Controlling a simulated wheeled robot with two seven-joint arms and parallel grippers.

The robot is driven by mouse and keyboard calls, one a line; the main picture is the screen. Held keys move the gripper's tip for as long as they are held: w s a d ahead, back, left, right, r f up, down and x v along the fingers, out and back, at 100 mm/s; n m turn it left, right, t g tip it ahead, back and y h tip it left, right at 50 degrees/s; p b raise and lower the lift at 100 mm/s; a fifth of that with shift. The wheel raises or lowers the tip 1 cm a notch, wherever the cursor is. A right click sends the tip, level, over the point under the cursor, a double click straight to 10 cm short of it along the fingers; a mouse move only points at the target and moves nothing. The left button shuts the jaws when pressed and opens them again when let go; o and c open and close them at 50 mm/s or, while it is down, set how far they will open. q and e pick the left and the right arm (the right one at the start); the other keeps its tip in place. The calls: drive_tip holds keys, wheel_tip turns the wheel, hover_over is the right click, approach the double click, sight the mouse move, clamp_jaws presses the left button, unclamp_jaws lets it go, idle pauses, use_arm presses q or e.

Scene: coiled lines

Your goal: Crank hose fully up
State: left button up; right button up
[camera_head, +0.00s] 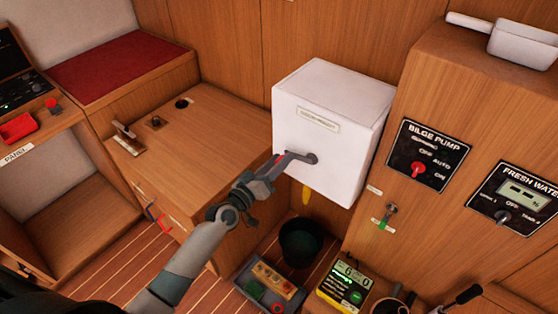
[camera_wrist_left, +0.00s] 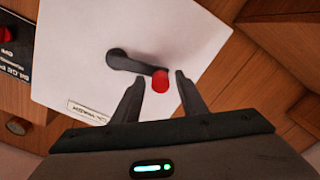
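The white box (camera_head: 325,130) is mounted on the wood wall, with a label on its front that I cannot read. A dark crank arm (camera_head: 298,157) comes from a hub on its front and points left. It ends in a red knob (camera_wrist_left: 160,82), clear in the left wrist view. My left gripper (camera_head: 277,164) is at this knob; its two fingers (camera_wrist_left: 159,77) stand open on either side of it, with small gaps showing. A short yellow piece (camera_head: 306,194), perhaps the hose end, hangs below the box. My right gripper is not in view.
A dark bucket (camera_head: 300,243) stands below the box, beside a tray (camera_head: 268,288) of small items. A bilge pump panel (camera_head: 428,155) and a fresh water panel (camera_head: 520,200) are on the right cabinet. A wooden counter (camera_head: 195,135) lies left of the box.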

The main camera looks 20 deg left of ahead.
use_arm(q)
clamp_jaws()
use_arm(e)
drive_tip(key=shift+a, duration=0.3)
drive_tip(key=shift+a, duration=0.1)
use_arm(q)
drive_tip(key=shift+r, duration=0.1)
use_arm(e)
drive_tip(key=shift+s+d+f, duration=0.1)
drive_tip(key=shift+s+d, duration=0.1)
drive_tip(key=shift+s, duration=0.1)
